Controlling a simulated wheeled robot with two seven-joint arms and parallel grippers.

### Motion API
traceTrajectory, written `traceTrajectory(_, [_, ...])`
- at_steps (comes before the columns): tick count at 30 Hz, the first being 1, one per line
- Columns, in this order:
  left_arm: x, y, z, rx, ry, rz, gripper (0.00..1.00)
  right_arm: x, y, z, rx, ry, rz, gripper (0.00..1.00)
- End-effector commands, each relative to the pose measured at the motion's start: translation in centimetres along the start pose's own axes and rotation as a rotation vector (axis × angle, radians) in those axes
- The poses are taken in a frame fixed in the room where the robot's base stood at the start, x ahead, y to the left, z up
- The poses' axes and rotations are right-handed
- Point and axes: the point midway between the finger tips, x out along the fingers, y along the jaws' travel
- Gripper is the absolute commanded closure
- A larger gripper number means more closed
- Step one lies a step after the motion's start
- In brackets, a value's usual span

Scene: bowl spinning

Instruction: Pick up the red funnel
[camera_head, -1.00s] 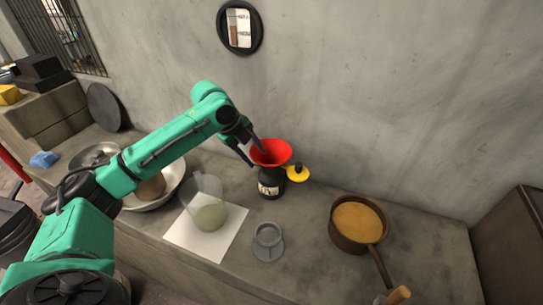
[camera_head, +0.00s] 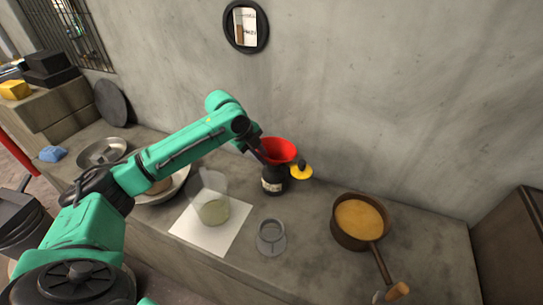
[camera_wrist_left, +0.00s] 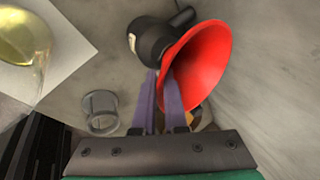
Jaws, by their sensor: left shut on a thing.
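The red funnel (camera_head: 277,150) sits in the mouth of a dark bottle (camera_head: 273,181) with a pale label, by the back wall. In the left wrist view the funnel (camera_wrist_left: 195,68) opens toward the right, with the dark bottle (camera_wrist_left: 151,38) beyond it. My left gripper (camera_head: 259,154) is at the funnel's left side. In the left wrist view its two purple fingers (camera_wrist_left: 160,88) are close together, shut on the funnel's wall, one finger inside the cone. My right gripper is not seen.
A yellow item (camera_head: 301,172) with a black knob is right of the bottle. A glass jug (camera_head: 212,208) stands on white paper (camera_head: 238,237), with a grey ring-shaped cup (camera_head: 271,238) nearby. A brown pan (camera_head: 345,236) of orange food is at the right.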

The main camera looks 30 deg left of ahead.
Motion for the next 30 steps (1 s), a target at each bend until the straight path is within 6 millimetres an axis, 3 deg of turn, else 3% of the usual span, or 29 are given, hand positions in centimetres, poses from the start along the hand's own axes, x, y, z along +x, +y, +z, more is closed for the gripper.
traceTrajectory(3, [0.5, 0.8, -0.2, -0.003, 0.007, 0.028, 1.00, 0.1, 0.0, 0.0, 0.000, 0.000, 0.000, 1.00])
traceTrajectory(8, [-1.0, 0.0, -0.4, -0.001, 0.006, 0.024, 1.00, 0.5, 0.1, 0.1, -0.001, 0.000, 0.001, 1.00])
traceTrajectory(14, [-5.4, -2.3, -0.9, -0.001, 0.004, 0.013, 1.00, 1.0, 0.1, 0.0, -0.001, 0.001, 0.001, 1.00])
traceTrajectory(21, [-13.1, -6.0, -2.1, 0.000, 0.004, 0.007, 1.00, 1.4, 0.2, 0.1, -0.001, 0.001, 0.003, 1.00])
traceTrajectory(24, [-15.5, -7.1, -2.5, 0.000, 0.004, 0.010, 1.00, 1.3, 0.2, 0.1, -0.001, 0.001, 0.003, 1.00])
traceTrajectory(30, [-17.6, -8.0, -2.7, -0.001, 0.004, 0.013, 1.00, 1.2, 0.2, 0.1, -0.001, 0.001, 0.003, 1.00])
